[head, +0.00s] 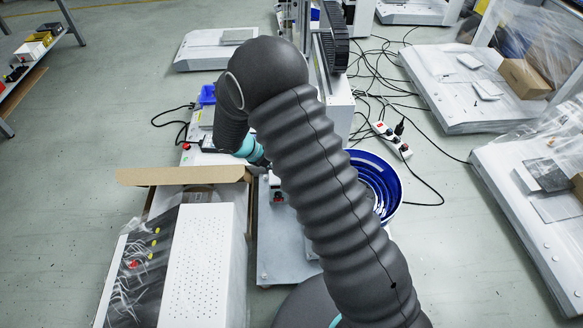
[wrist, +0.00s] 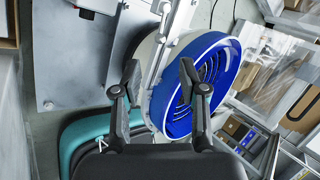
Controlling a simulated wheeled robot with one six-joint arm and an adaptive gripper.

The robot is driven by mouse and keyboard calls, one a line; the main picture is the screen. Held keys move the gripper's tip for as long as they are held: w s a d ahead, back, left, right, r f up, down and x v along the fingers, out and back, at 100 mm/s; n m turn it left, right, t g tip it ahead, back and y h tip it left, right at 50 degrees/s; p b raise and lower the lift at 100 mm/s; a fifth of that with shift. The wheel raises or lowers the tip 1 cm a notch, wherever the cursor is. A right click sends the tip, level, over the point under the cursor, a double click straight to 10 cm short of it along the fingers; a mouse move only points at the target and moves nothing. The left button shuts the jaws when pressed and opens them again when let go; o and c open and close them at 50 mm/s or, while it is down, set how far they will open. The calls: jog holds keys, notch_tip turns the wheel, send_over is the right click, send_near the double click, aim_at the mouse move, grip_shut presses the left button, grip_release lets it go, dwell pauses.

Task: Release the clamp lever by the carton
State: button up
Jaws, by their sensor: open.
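The open brown carton (head: 185,175) sits at the left in the head view, beside a white perforated panel (head: 203,250). A small dark and red part (head: 278,193) shows just right of the carton, near my arm; I cannot tell whether it is the clamp lever. Behind the fingers are grey metal parts and a blue bowl. In the head view my arm hides the fingers.
The blue bowl (head: 376,186) stands right of my arm in the head view and also shows in the wrist view (wrist: 178,118). A power strip (head: 392,140) and loose black cables lie behind it. White platforms (head: 455,90) stand at the right. Grey floor (head: 440,245) is open between.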

jog(key=x, duration=0.8)
jog(key=shift+w+d+f, duration=0.1)
jog(key=shift+f, duration=0.05)
jog(key=shift+c, duration=0.2)
grip_shut()
